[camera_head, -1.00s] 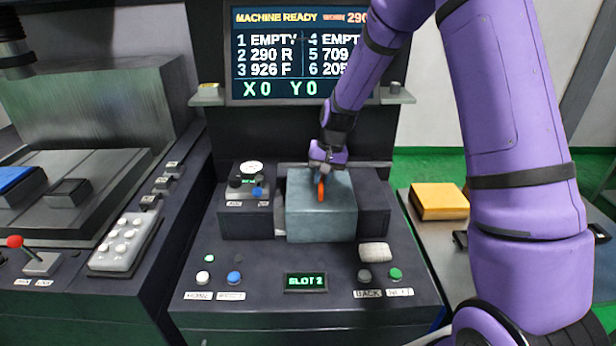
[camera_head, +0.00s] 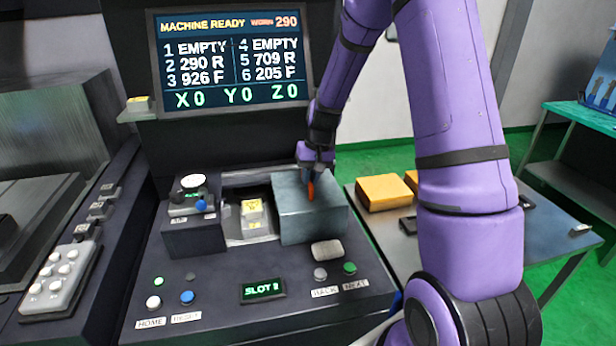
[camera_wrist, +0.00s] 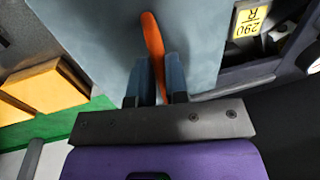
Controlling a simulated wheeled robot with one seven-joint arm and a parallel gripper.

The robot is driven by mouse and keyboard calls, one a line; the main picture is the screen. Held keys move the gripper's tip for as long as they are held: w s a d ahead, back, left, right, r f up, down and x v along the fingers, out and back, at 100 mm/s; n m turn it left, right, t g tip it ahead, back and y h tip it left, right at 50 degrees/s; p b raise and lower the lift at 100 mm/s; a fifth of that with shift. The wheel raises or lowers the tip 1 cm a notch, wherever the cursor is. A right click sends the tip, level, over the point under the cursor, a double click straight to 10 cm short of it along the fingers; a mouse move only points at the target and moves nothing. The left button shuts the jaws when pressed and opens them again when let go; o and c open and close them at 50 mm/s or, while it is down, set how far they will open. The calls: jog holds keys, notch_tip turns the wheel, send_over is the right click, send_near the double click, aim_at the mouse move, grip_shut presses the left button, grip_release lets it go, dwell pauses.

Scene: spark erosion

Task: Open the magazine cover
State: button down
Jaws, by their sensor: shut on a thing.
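The magazine cover (camera_head: 322,222) is a grey-blue box-like lid with an orange handle (camera_wrist: 152,45). It sits to the right of an uncovered bay (camera_head: 233,232) in the machine's console. My gripper (camera_wrist: 159,80) is shut on the orange handle, with one finger on each side of it, as the wrist view shows. In the head view my gripper (camera_head: 311,178) is above the cover. A holder with a yellow label (camera_head: 251,210) stands in the bay. The label reads 290 R in the wrist view (camera_wrist: 249,22).
The screen (camera_head: 232,60) reads MACHINE READY, with slots 1 and 4 EMPTY. A grey rounded block (camera_head: 327,250) lies close to the cover's front. Yellow blocks (camera_head: 384,192) lie on the side table to the right.

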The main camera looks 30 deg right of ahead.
jog(key=c, duration=1.1)
grip_release()
jog(key=r, duration=0.3)
jog(key=d+r, duration=0.1)
jog(key=r, duration=0.3)
jog(key=d+r, duration=0.1)
jog(key=r, duration=0.2)
jog(key=shift+s+r, duration=0.35)
jog(key=s+a+r+n+t+h, duration=0.1)
jog(key=s+a+r, duration=0.3)
jog(key=s+r, duration=0.2)
jog(key=s+a+r+n+t, duration=0.1)
jog(key=s+a+r, duration=0.2)
jog(key=s+r, duration=0.35)
jog(key=s+a+r+t, duration=0.1)
jog(key=s, duration=0.4)
jog(key=s+a+r+n, duration=0.1)
jog(key=s, duration=0.5)
jog(key=s+a+r+t+h, duration=0.1)
jog(key=s+r, duration=0.1)
jog(key=s, duration=0.4)
jog(key=shift+s+a+n+t, duration=0.25)
jog(key=shift+a+n+t, duration=0.05)
jog(key=shift+a, duration=0.05)
